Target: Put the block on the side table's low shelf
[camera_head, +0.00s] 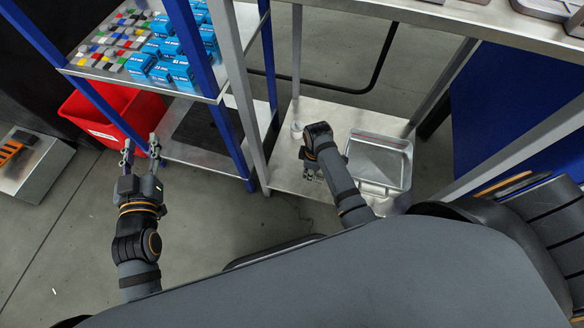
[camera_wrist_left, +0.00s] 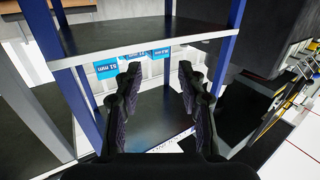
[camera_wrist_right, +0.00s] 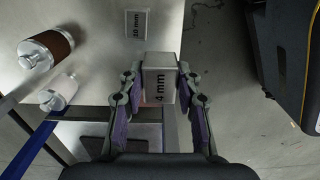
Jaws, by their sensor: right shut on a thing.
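The block (camera_wrist_right: 160,86) is grey and box-shaped, with "4 mm" printed on it, in the right wrist view. My right gripper (camera_wrist_right: 158,76) is shut on it, one finger on each side. In the head view my right gripper (camera_head: 311,172) is over the low shelf (camera_head: 283,172) of the metal frame, left of a tray; the block is not clearly visible there. I cannot tell how far the block is above the shelf. My left gripper (camera_head: 141,147) is open and empty beside the red bin; its spread fingers show in the left wrist view (camera_wrist_left: 160,70).
Metal cylinders (camera_wrist_right: 45,52) and a flat "30 mm" label (camera_wrist_right: 137,24) show in the right wrist view. A blue-post rack (camera_head: 222,125) with blue boxes (camera_head: 165,48) and a red bin (camera_head: 110,120) stand left.

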